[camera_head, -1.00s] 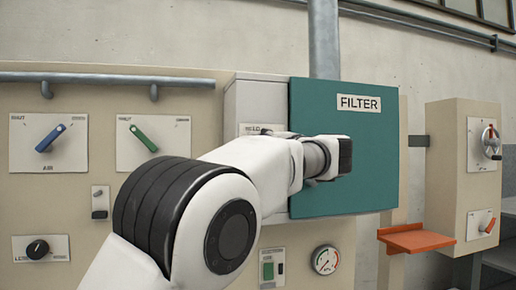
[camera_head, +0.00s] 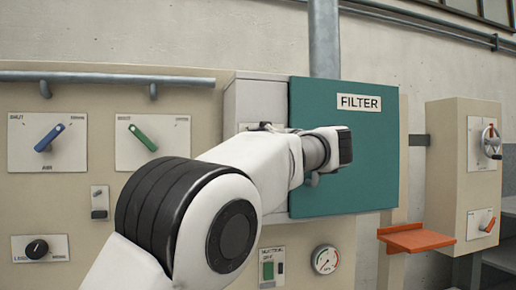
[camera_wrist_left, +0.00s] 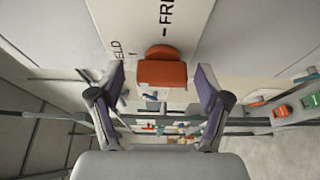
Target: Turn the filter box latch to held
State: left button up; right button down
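The teal filter box door (camera_head: 345,110), marked FILTER, is partly covered by my left arm in the head view. In the left wrist view an orange latch (camera_wrist_left: 162,74) stands out from a pale plate (camera_wrist_left: 140,20) lettered FREE, with a partly hidden word ending in ELD. My left gripper (camera_wrist_left: 160,76) is open, with one finger on each side of the latch and a visible gap to both. The latch and the fingers are mostly hidden behind my arm in the head view. My right gripper is not in view.
A blue lever (camera_head: 49,138), a green lever (camera_head: 143,138) and a black knob (camera_head: 37,249) are on the panel at left. An orange shelf (camera_head: 416,240) juts out at right.

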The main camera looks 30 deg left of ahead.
pick_arm(q)
jog(key=shift+w+f, duration=0.1)
jog(key=shift+d, duration=0.1)
jog(key=v, duration=1.1)
jog(key=shift+d, duration=0.25)
